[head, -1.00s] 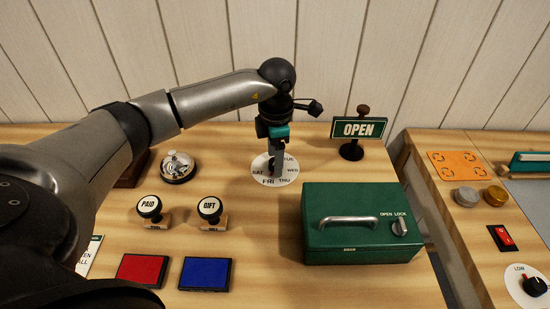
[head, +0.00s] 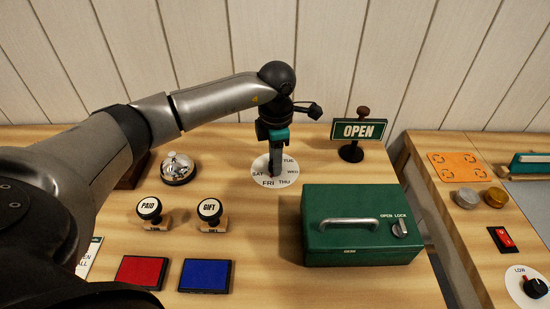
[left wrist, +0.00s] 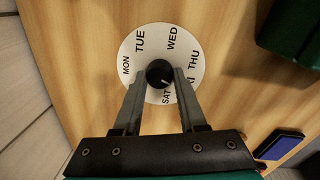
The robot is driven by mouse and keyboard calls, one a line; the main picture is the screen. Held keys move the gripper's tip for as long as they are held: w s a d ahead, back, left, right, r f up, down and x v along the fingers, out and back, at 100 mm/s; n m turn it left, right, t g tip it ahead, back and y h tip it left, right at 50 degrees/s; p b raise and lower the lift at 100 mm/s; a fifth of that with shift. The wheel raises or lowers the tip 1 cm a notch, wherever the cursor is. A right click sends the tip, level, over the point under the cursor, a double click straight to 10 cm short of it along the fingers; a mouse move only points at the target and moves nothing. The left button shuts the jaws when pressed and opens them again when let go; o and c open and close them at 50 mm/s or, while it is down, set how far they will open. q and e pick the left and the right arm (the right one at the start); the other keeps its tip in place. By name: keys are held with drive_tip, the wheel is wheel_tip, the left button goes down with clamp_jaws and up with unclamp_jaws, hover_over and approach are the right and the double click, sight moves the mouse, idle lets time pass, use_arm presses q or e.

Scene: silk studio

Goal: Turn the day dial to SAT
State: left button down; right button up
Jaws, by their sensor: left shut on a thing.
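The day dial (head: 261,164) is a white disc flat on the table with black day names around it. Its black round knob (left wrist: 159,72) shows in the left wrist view. My left gripper (head: 273,175) points down over the dial and is shut on the knob, one finger on each side. A small pale mark on the knob points toward the lower right, near SAT and the partly covered FRI; I cannot tell exactly which it meets. The fingers hide part of the disc. My right gripper is not in view.
A green cash box (head: 325,240) stands right of the dial, with an OPEN sign (head: 358,130) behind. A bell (head: 177,167), two stamps (head: 150,209) and red (head: 140,271) and blue (head: 206,275) ink pads lie left and front. A second table (head: 440,150) stands at right.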

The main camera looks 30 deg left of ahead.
sight(272, 166)
use_arm(q)
drive_tip(key=shift+m, duration=0.3)
drive_tip(key=m+b, duration=0.1)
drive_tip(key=m, duration=0.3)
drive_tip(key=m+b, duration=0.1)
drive_tip(key=m, duration=0.4)
drive_tip(key=shift+a, duration=0.1)
drive_tip(key=shift+m, duration=0.3)
idle(0.3)
drive_tip(key=shift+c, duration=2.3)
unclamp_jaws()
wheel_tip(272, 166, up, 15)
drive_tip(key=p, duration=0.2)
drive_tip(key=shift+s+r, duration=0.15)
drive_tip(key=shift+s, duration=0.25)
